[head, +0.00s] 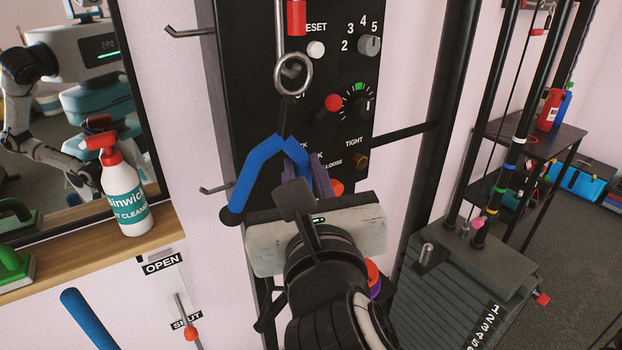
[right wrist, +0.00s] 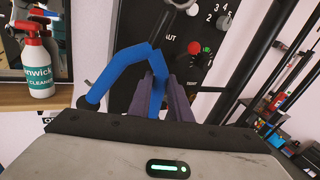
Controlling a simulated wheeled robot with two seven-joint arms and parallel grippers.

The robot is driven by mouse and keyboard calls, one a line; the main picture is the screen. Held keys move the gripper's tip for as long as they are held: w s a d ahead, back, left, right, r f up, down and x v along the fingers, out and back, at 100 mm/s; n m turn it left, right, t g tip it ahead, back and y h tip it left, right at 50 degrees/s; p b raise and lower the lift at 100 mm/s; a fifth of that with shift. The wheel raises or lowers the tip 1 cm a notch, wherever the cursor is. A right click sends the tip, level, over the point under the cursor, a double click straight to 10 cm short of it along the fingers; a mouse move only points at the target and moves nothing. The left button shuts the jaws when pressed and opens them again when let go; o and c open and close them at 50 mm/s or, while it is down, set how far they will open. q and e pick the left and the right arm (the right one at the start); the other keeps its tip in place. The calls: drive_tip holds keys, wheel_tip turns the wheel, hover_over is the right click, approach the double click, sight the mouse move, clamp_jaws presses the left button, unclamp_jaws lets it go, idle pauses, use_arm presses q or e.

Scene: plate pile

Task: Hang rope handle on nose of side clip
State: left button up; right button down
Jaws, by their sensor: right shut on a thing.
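A blue rope handle (head: 256,172) with a bent, upside-down V shape and a dark end knob hangs in front of the black panel. It also shows in the right wrist view (right wrist: 125,68). My right gripper (head: 303,158) is shut on its right-hand leg; its purple-grey fingers show in the right wrist view (right wrist: 168,88). Thin metal hooks stick out left from the panel's side: an upper one (head: 188,33) and a lower one (head: 215,189). The handle's left leg ends just right of and below the lower hook, apparently apart from it. My left gripper is not seen.
The black panel (head: 255,60) carries knobs and a metal ring (head: 293,73) above the handle. A spray bottle (head: 122,190) stands on a wooden ledge (head: 100,248) at left. A weight stack (head: 450,290) is at right. Another blue bar (head: 90,318) is at lower left.

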drive_tip(key=shift+w+a, duration=0.45)
drive_tip(key=shift+w, duration=0.2)
drive_tip(key=shift+w+a+f, duration=0.25)
drive_tip(key=shift+w+f, duration=0.15)
drive_tip(key=shift+f, duration=0.15)
drive_tip(key=shift+a, duration=0.1)
drive_tip(key=c, duration=1.6)
unclamp_jaws()
drive_tip(key=shift+c, duration=0.2)
drive_tip(key=shift+o, duration=0.5)
drive_tip(key=shift+f, duration=0.2)
